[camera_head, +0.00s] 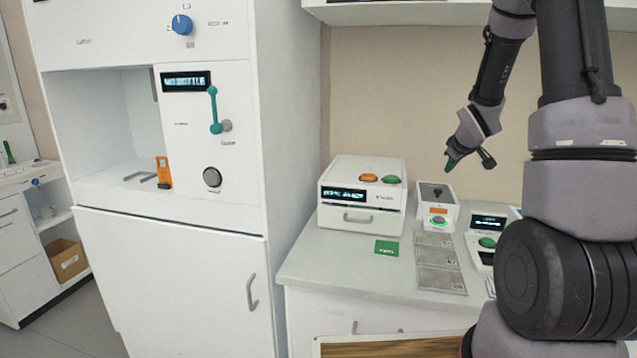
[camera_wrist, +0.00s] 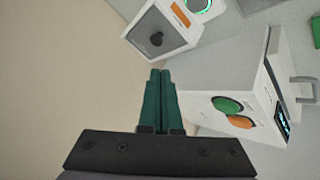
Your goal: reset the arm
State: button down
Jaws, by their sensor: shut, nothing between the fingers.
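My gripper (camera_head: 451,163) is at the upper right in the head view, in the air above the back of the counter, in front of the beige wall. In the wrist view its two green fingers (camera_wrist: 160,75) lie side by side, closed, with nothing between them. It is to the right of the white box (camera_head: 361,215) with an orange and a green button and a lit display, and above the small white device (camera_head: 437,207) with a dark knob. That box shows at the right in the wrist view (camera_wrist: 235,85), and the device at the top (camera_wrist: 160,38).
Three grey plates (camera_head: 440,281) and a green card (camera_head: 387,248) lie on the counter (camera_head: 320,262). Another device with a green button (camera_head: 487,242) is partly hidden behind my arm. A tall white cabinet (camera_head: 170,250) with a teal lever (camera_head: 214,110) stands left. A shelf (camera_head: 400,12) hangs above.

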jog(key=s+a+r+m, duration=0.3)
jog(key=s+a+r, duration=0.1)
jog(key=s+r, duration=0.3)
jog(key=s+a+r+m, duration=0.3)
jog(key=s+r, duration=0.4)
jog(key=r, duration=0.1)
jog(key=s+a+r+m+g+y, duration=0.1)
jog(key=s+a+r+y, duration=0.1)
jog(key=s+a, duration=0.3)
jog(key=s+a+r+m+y, duration=0.2)
jog(key=s+a, duration=0.3)
jog(key=s, duration=0.8)
jog(key=shift+s+r+g, duration=0.2)
jog(key=shift+s+g, duration=0.1)
jog(key=shift+g, duration=0.1)
